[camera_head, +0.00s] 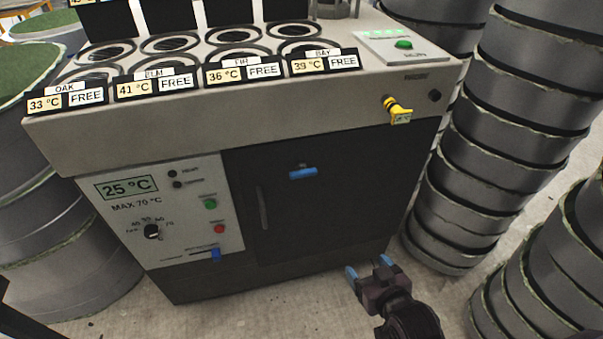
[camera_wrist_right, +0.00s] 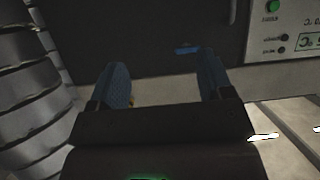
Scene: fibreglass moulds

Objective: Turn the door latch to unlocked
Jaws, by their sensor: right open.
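The door latch (camera_head: 303,173) is a small blue bar, lying nearly level near the top of the dark cabinet door (camera_head: 330,205). In the right wrist view the blue latch (camera_wrist_right: 187,49) shows beyond the gap between the fingers, nearer the right-hand finger. My right gripper (camera_head: 368,268) has blue fingertips and is open and empty. It is in front of the cabinet, low and to the right of the latch, and does not touch it. Its open fingers also show in the wrist view (camera_wrist_right: 163,70). My left gripper is not in view.
A control panel (camera_head: 165,215) with a dial, buttons and a blue slider (camera_head: 215,254) is left of the door. A vertical door handle (camera_head: 262,207) stands at its left side. A yellow tap (camera_head: 398,110) sticks out above right. Stacked grey drums (camera_head: 490,170) crowd the right.

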